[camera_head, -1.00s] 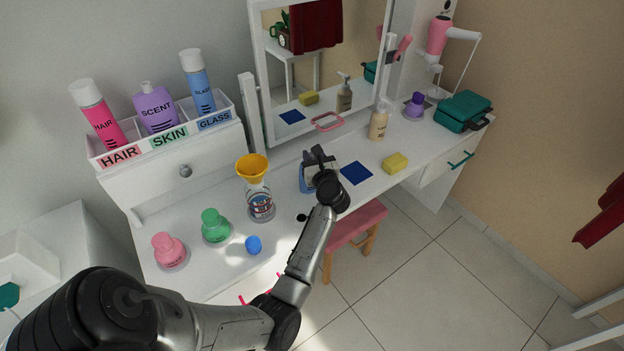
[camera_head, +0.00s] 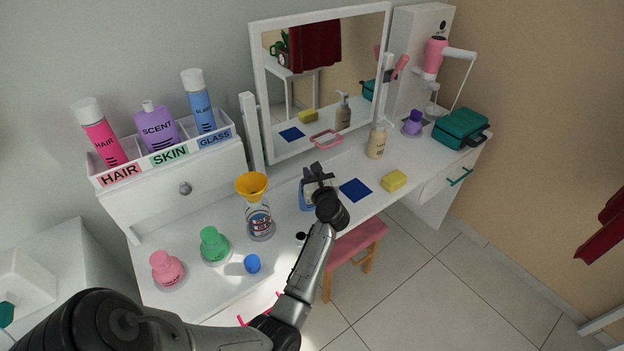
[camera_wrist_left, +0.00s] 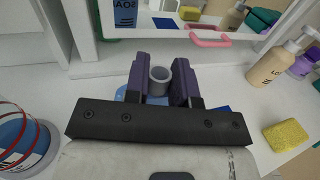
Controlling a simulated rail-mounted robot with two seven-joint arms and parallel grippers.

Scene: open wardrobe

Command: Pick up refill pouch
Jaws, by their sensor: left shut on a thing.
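The blue refill pouch (camera_head: 305,198) stands on the white vanity top, between the funnel bottle and the dark blue cloth. My left gripper (camera_head: 318,174) is over its upper part and hides much of it. In the left wrist view, the gripper's two dark fingers (camera_wrist_left: 158,82) are shut around the pouch's grey round spout (camera_wrist_left: 161,76). A bit of the pouch's blue body (camera_wrist_left: 121,94) shows beside the left finger. I cannot tell whether the pouch's base touches the table. My right gripper is not in view.
A clear bottle (camera_head: 259,222) with a yellow funnel (camera_head: 251,185) stands left of the pouch. A blue cloth (camera_head: 355,190), yellow sponge (camera_head: 394,180) and lotion pump bottle (camera_head: 377,141) lie to the right. The mirror (camera_head: 325,85) rises behind. A pink stool (camera_head: 357,244) stands in front.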

